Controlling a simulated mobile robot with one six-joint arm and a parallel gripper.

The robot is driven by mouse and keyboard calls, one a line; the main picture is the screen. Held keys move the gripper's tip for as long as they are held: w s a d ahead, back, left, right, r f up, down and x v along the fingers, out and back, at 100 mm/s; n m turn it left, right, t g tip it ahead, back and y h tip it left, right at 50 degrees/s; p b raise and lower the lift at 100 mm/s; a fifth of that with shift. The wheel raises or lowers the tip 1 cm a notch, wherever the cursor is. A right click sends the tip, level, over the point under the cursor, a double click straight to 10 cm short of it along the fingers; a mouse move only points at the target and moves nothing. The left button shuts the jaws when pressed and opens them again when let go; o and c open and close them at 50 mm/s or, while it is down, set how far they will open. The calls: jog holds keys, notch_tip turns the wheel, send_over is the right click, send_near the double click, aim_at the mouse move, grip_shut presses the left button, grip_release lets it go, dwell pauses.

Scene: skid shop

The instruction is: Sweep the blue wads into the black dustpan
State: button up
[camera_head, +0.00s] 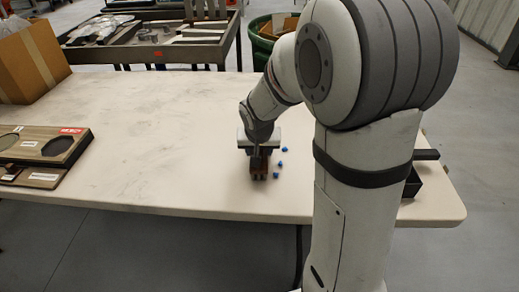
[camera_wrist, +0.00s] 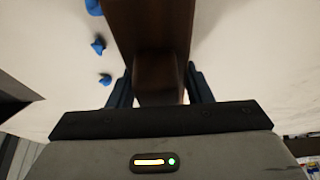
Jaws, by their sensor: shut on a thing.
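My gripper (camera_head: 259,150) is shut on a brown wooden brush (camera_wrist: 150,30), low at the table's near side; the brush (camera_head: 259,171) points down at the tabletop, and I cannot tell if it touches. Three small blue wads lie just right of it: a far one (camera_head: 284,149), a middle one (camera_head: 281,163) and a near one (camera_head: 276,175). In the wrist view blue wads (camera_wrist: 98,46) lie left of the brush, apart from it. The black dustpan (camera_head: 412,184) is at the table's right end, mostly hidden behind my arm.
The white table (camera_head: 150,130) is clear left of the brush. A wooden board with dark recesses (camera_head: 38,146) lies at the left, a cardboard box (camera_head: 30,62) behind it. A metal cart (camera_head: 150,50) and a green bin (camera_head: 262,48) stand beyond the table.

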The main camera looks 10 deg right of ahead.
jog(key=shift+f+b, duration=0.4)
jog(key=shift+f, duration=0.05)
jog(key=shift+r, duration=0.15)
dwell(0.6)
